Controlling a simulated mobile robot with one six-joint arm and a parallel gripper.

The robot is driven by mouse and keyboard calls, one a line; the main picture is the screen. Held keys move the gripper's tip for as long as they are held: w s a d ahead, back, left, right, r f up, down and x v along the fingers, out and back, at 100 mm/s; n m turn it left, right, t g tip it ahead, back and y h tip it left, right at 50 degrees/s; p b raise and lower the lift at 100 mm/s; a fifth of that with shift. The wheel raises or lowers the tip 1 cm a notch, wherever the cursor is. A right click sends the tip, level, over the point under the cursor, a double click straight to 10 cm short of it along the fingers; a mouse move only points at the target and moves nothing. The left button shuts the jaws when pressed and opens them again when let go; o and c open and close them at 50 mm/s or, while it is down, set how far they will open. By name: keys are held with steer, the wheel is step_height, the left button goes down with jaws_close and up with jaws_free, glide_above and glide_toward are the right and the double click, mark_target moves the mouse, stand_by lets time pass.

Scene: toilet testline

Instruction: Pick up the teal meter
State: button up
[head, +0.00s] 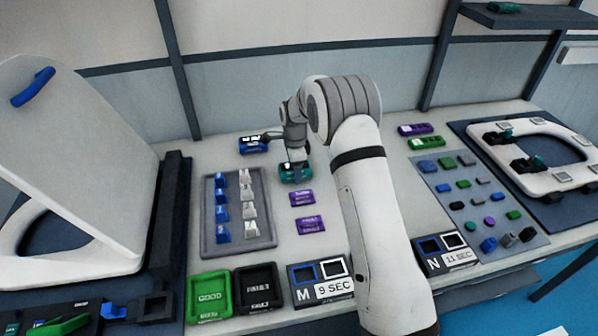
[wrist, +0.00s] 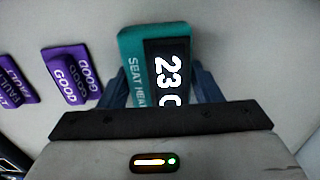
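The teal meter (head: 295,172) lies on the worktop under my gripper in the head view. In the wrist view the teal meter (wrist: 133,45) shows a teal case marked "SEAT HEA…" and a dark display with bright digits starting "23". My gripper (wrist: 158,72) has one dark blue finger on each side of the meter, very close to its edges. I cannot tell whether the fingers press on it. The gripper body hides the meter's near end. In the head view my gripper (head: 294,160) is small and partly hidden.
A blue meter (head: 254,145) stands just left of it, with a dark cable or probe beside it. Purple tags (head: 302,198) lie in front, also in the wrist view (wrist: 70,75). A grey tray (head: 238,246) of blue and white pieces is at left. Green (head: 209,297) and black bins stand in front.

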steer(key=c, duration=0.6)
steer(key=shift+c, duration=0.2)
